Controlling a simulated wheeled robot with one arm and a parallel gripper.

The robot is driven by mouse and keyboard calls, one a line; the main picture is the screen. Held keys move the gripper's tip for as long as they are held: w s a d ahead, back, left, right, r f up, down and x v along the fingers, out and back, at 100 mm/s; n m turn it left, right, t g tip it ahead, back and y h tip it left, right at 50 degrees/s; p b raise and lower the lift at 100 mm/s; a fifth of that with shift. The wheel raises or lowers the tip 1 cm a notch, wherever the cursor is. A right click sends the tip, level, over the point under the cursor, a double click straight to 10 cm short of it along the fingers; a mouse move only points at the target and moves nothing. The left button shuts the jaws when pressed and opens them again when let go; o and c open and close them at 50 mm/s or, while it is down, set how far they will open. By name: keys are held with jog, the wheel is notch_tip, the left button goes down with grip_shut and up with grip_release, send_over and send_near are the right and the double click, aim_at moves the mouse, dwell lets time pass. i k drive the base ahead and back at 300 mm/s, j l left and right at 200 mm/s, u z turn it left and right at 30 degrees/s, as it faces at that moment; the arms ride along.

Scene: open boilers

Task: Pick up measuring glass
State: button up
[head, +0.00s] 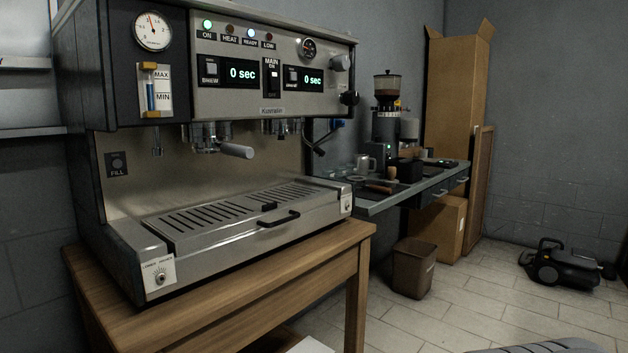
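I cannot make out a measuring glass for certain in the head view. Small items stand on the grey side counter (385,205) right of the espresso machine, among them a small pale, shiny cup-like vessel (363,165). It is too small and dim to tell whether it is glass or metal, or whether it has markings. My gripper is not in view. A grey rounded shape cuts into the bottom right edge, and I cannot tell what it is.
A large espresso machine (230,75) stands on a wooden table (330,265). A coffee grinder (386,125) stands on the side counter. A brown bin (412,268), cardboard boxes (455,100) and a black wheeled machine (565,265) stand on the floor.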

aim_at(328, 173)
jog(key=i+l+u, duration=0.1)
jog(key=l, duration=0.2)
jog(key=i+l+u, duration=0.2)
jog(key=i+l, duration=0.15)
jog(key=l, duration=0.3)
jog(key=i+l+u, duration=0.1)
jog(key=l, duration=0.25)
jog(key=i+l+u, duration=0.1)
jog(key=l, duration=0.25)
jog(key=i+l+u, duration=0.1)
jog(key=l, duration=0.25)
jog(key=i, duration=0.1)
